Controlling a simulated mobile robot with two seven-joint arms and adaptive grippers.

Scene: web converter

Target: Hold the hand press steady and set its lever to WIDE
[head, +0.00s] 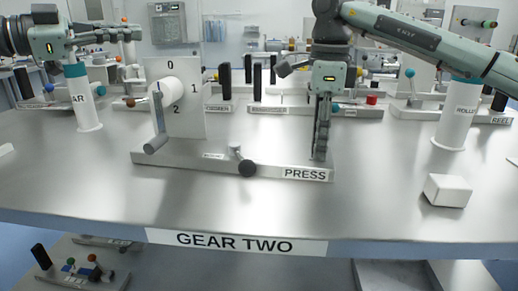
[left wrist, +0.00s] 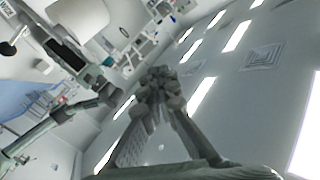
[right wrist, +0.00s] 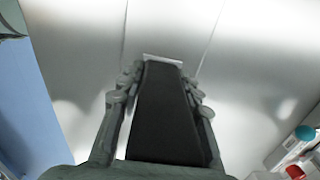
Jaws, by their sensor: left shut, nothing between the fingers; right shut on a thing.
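The hand press stands on the table with a grey base (head: 220,170) labelled PRESS. Its upright plate (head: 190,115) carries the marks 0, 1 and 2, and a white hub with a grey crank (head: 155,143) hanging down. My right gripper (head: 322,125) is shut on the dark upright handle (right wrist: 165,115) at the base's right end. My left gripper (head: 138,33) is shut and empty, raised above the table at upper left, apart from the press.
A white post (head: 87,105) stands at left and another, ROLL-labelled post (head: 456,125) at right. A white block (head: 447,190) lies at front right. Other devices line the back. The table front (head: 110,210), above the GEAR TWO label, is clear.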

